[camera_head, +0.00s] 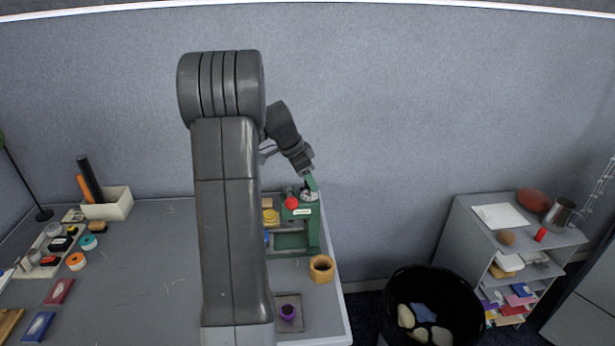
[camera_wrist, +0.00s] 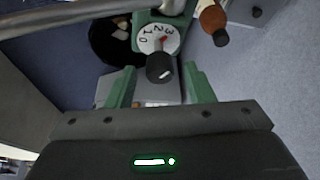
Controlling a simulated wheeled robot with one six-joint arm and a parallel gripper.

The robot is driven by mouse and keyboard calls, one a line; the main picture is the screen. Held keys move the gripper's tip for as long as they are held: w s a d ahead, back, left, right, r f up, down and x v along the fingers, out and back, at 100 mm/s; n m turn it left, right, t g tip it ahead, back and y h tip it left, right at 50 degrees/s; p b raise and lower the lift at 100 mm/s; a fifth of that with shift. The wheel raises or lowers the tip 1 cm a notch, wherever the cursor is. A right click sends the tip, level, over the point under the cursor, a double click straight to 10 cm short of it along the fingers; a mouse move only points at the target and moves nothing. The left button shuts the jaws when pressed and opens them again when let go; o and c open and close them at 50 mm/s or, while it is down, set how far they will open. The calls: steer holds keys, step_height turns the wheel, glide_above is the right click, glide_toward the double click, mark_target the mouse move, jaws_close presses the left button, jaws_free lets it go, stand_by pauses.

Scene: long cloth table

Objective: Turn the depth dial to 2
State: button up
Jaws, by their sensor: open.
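A green machine (camera_head: 312,232) stands at the right end of the table, and its dial (camera_head: 308,195) is on top. In the wrist view the white dial face (camera_wrist: 148,40) carries the figures 0 to 3 and a red mark near the 2 and 3; I cannot tell its exact reading. A black knob (camera_wrist: 159,68) stands up in front of the face and hides part of it. My gripper (camera_wrist: 160,85) is open, its green fingers on either side of the knob with gaps. In the head view my gripper (camera_head: 311,184) is just above the dial.
A red ball knob (camera_head: 291,203) on the machine is close to my gripper. A wooden cup (camera_head: 321,268) stands in front of the machine. A black bin (camera_head: 430,309) and a grey shelf (camera_head: 465,225) are to the right. The table's middle left (camera_head: 150,250) is clear.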

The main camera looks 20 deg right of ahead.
steer(key=c, duration=1)
steer(key=shift+f+b, duration=0.1)
steer(key=shift+b, duration=0.25)
steer(key=n+t+b, duration=0.1)
steer(key=n+b, duration=0.1)
steer(key=n, duration=0.1)
steer(key=shift+s, duration=0.1)
steer(key=shift+s+n+t+y+b, duration=0.1)
steer(key=shift+n+t+y+b, duration=0.3)
steer(key=shift+n, duration=0.75)
steer(key=shift+n+t+y+b, duration=0.15)
steer(key=shift+n+t, duration=0.35)
steer(key=shift+n, duration=0.65)
steer(key=o, duration=1)
